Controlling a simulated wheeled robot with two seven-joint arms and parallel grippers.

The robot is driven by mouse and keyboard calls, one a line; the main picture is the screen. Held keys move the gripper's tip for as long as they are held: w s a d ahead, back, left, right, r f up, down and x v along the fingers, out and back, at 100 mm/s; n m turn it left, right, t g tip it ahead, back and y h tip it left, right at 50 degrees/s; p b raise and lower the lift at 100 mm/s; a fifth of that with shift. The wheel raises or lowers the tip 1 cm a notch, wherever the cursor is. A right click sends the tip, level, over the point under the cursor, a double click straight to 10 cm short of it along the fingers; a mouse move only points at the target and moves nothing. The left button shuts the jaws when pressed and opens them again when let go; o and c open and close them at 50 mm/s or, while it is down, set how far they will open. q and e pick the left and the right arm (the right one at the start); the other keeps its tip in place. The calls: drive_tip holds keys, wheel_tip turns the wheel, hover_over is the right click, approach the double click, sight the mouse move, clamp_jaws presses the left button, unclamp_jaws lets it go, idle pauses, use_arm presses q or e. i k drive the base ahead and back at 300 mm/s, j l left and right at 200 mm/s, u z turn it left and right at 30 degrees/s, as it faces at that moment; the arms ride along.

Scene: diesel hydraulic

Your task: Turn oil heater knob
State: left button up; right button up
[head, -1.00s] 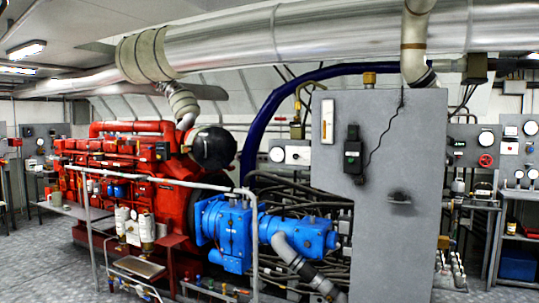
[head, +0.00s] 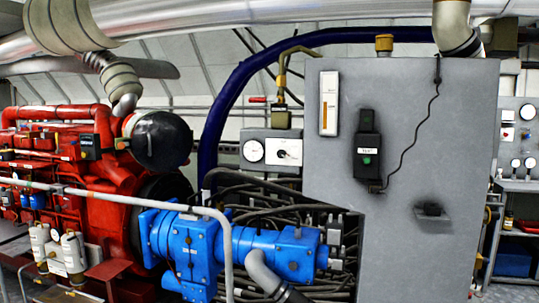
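A tall grey cabinet (head: 340,140) stands right of centre in the head view. A dark knob or handle (head: 432,211) sticks out low on its face, and a black switch box (head: 367,145) with a green button hangs above and left of it. Left of the cabinet, a small grey panel carries a round white gauge (head: 253,151) and a square white plate with a small dark rotary control (head: 289,152). I cannot read which of these is the oil heater knob. Neither of my grippers is in view.
A blue pump (head: 188,247) and a grey pipe railing (head: 110,198) stand in front of the cabinet's left side. A red engine (head: 100,180) fills the left. A shelf with a blue bin (head: 512,258) stands at the far right.

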sight(281, 154)
drive_tip(key=i+z, duration=0.3)
drive_tip(key=i, duration=0.2)
drive_tip(key=i+j+z, duration=0.25)
drive_tip(key=i, duration=0.25)
drive_tip(key=i+j+z, duration=0.15)
drive_tip(key=i+z, duration=0.15)
drive_tip(key=i, duration=0.15)
drive_tip(key=i+j+z, duration=0.3)
drive_tip(key=i+j, duration=0.05)
drive_tip(key=i, duration=0.1)
